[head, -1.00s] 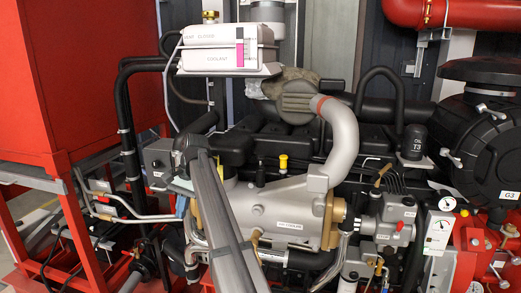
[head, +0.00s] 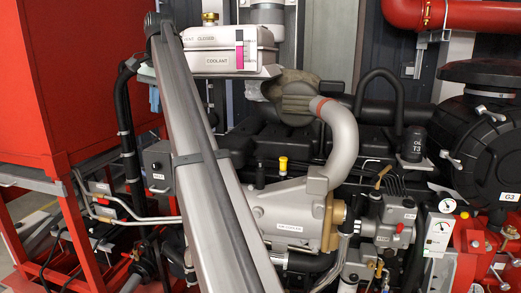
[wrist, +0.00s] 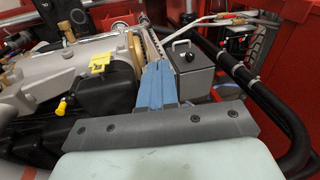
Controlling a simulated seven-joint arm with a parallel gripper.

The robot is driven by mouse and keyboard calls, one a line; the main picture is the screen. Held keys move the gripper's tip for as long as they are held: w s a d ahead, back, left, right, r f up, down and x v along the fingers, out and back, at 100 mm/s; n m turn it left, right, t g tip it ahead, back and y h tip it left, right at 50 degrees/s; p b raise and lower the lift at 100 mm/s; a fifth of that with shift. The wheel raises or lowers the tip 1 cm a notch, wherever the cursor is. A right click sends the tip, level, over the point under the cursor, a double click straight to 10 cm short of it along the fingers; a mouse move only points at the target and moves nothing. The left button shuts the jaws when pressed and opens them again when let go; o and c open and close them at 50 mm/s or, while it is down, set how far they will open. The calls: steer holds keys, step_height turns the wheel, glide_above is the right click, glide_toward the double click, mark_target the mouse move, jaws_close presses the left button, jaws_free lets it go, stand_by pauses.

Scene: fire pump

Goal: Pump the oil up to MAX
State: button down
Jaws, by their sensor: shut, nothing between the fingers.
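My gripper (wrist: 158,68) shows in the wrist view as two blue fingers pressed together with nothing between them. It points toward a grey box (wrist: 192,75) with a black-knobbed lever on its lid; the fingertips appear just left of the box, and I cannot tell the depth gap. In the head view the grey box (head: 157,166) stands left of my arm, its label too small to read. A sliver of blue finger (head: 154,99) shows above it; the rest is hidden. A black canister marked OIL T3 (head: 413,143) stands at right. I cannot make out a MAX mark.
The white COOLANT tank (head: 215,60) with a magenta level strip stands behind my arm. The silver engine block (head: 290,215) and yellow cap (head: 283,164) lie to its right. Black pipes (wrist: 262,90) and red frames (head: 85,220) crowd the left side.

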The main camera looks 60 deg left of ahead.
steer(key=w+d+f+t, duration=0.1)
steer(key=w+d, duration=0.1)
steer(key=w, duration=0.7)
steer(key=w+d+f+t, duration=0.1)
steer(key=w+d, duration=0.2)
steer(key=w, duration=0.6)
steer(key=w+d+f+t, duration=0.1)
steer(key=w+d+f, duration=0.1)
steer(key=w, duration=0.8)
steer(key=shift+d+m+t, duration=0.3)
steer(key=shift+d+m, duration=0.1)
steer(key=shift+d, duration=0.1)
glide_toward(261, 157)
steer(key=x, duration=0.5)
steer(key=shift+w+a+f, duration=0.1)
steer(key=shift+w+a, duration=0.1)
steer(key=shift+f, duration=0.6)
